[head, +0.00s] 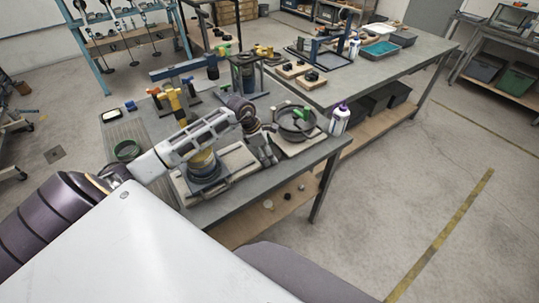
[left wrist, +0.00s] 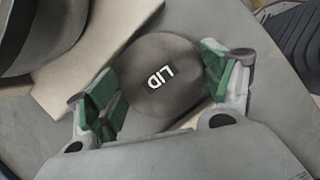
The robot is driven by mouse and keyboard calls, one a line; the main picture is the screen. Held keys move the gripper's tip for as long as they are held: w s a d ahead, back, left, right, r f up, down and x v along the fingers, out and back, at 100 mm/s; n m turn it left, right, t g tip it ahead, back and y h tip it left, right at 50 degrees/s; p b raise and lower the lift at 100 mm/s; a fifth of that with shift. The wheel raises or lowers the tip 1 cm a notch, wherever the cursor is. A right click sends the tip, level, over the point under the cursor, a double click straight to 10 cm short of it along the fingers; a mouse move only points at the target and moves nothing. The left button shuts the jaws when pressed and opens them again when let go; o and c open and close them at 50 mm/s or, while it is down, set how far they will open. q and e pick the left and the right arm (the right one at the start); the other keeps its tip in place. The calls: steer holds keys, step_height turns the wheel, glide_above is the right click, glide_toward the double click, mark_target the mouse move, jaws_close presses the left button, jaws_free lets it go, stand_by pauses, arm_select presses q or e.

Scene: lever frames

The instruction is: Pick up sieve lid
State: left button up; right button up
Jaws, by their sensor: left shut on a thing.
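The sieve lid (left wrist: 155,98) is a dark grey disc marked "LID" in the left wrist view. My left gripper (left wrist: 160,72) has its green-padded fingers on opposite sides of the lid and is shut on it. In the head view my left gripper (head: 266,152) is low over the near table, between a sieve-like stack (head: 205,167) and a round dark pan (head: 296,120). The lid is too small or hidden to make out there. My right gripper is not in view.
A round metal vessel (left wrist: 35,30) and a pale board (left wrist: 95,60) are close to the lid in the left wrist view. A white bottle (head: 340,119) stands near the table's right edge. Several tools and fixtures crowd the table's far side.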

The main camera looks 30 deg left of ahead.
arm_select(q)
steer(key=shift+r, duration=0.8)
step_height(320, 180, up, 7)
steer(key=shift+f+b, duration=0.1)
steer(key=shift+b, duration=0.45)
steer(key=shift+r, duration=0.8)
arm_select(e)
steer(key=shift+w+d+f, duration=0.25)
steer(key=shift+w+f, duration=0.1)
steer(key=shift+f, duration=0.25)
arm_select(q)
steer(key=shift+r, duration=0.1)
